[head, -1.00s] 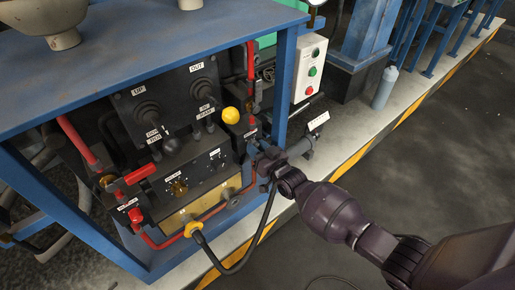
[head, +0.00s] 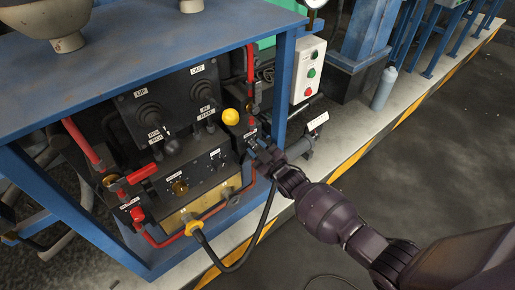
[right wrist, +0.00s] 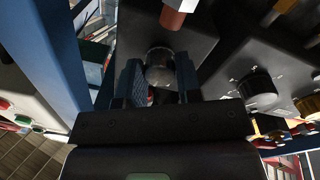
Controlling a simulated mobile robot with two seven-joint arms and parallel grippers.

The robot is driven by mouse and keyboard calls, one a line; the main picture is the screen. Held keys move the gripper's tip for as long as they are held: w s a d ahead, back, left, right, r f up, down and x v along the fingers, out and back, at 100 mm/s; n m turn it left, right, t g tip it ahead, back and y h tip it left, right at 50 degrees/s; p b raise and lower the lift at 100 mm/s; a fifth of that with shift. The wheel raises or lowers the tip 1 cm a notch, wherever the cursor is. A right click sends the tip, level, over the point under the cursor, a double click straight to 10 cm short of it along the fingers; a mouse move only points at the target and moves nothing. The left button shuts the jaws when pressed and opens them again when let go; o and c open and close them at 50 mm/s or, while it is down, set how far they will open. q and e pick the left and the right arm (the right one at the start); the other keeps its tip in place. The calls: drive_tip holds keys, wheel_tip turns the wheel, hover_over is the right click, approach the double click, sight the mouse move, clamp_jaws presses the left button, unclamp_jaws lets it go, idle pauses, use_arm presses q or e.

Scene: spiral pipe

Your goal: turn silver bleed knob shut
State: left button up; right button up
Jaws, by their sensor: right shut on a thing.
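The silver bleed knob (right wrist: 160,68) shows in the right wrist view as a round, dark metallic knob below a red pipe end. It sits between the two fingers of my right gripper (right wrist: 161,82), which is shut on it. In the head view my right gripper (head: 262,150) is at the right side of the machine's control panel, by the blue frame post. There the gripper hides the knob, and the knob's turn angle cannot be told. My left gripper is not in view.
A yellow ball knob (head: 230,117), a red lever (head: 141,174) and a red knob (head: 138,215) are left of my gripper. A black hose (head: 262,225) hangs close below my wrist. A button box (head: 308,70) stands at right.

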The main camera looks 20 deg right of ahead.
drive_tip(key=n, duration=0.6)
drive_tip(key=shift+f+n, duration=0.1)
drive_tip(key=shift+n, duration=0.2)
use_arm(q)
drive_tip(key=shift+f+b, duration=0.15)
drive_tip(key=shift+b, duration=0.35)
use_arm(e)
drive_tip(key=shift+d+n+y, duration=0.1)
drive_tip(key=shift+n+y, duration=0.2)
drive_tip(key=shift+n, duration=1.6)
drive_tip(key=o, duration=0.9)
drive_tip(key=shift+o, duration=0.2)
drive_tip(key=shift+s+d, duration=0.1)
drive_tip(key=shift+s, duration=0.3)
use_arm(q)
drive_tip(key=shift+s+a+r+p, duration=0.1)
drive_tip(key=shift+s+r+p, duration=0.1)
drive_tip(key=shift+p, duration=1)
use_arm(e)
drive_tip(key=v, duration=1)
